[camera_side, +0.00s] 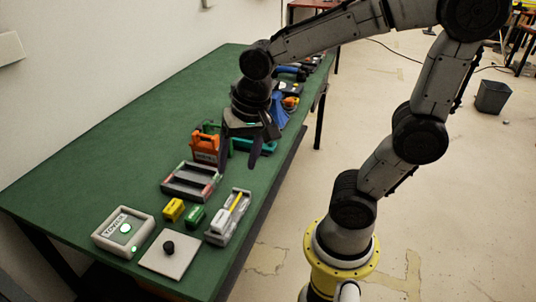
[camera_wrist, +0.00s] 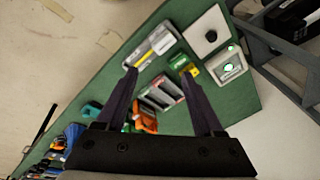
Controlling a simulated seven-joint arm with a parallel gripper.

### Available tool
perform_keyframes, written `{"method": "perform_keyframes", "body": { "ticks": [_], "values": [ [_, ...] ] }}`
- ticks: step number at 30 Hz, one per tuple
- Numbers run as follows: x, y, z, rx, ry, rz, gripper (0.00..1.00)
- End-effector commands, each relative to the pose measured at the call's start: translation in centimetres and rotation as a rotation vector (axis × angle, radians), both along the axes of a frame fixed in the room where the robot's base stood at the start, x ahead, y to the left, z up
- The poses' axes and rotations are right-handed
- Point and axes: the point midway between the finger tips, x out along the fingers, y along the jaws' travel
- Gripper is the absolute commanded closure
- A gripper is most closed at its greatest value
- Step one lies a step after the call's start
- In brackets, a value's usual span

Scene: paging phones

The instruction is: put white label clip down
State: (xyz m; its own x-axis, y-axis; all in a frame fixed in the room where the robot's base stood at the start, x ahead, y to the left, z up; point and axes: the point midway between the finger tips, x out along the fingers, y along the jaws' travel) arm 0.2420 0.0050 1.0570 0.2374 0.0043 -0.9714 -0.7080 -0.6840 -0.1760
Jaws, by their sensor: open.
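The white label clip (camera_side: 221,220) appears as a pale block at the near end of a long grey tray (camera_side: 240,217), beside a yellow stick. In the wrist view the white clip (camera_wrist: 163,42) shows beyond my fingertips. I cannot tell whether it rests fully inside the tray. My gripper (camera_side: 240,162) is open and empty, above the table and farther along it than the tray. In the wrist view its two dark fingers (camera_wrist: 160,72) are wide apart, with nothing between their tips.
A yellow block (camera_side: 173,210) and a green block (camera_side: 194,217) stand beside the tray. A slotted grey rack (camera_side: 191,181), an orange holder (camera_side: 206,147), a knob plate (camera_side: 170,255) and a lit box (camera_side: 123,231) are nearby. The green table (camera_side: 95,160) is bare on its wall side.

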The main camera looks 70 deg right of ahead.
Motion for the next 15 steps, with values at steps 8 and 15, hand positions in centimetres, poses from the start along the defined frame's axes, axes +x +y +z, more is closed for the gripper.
{"method": "perform_keyframes", "body": {
  "ticks": [8,15],
  "values": [
    [-6.0,-0.4,3.2,-0.203,-0.192,0.569,0.31],
    [-7.8,-0.5,3.5,-0.295,-0.239,0.758,0.31]
  ]
}}
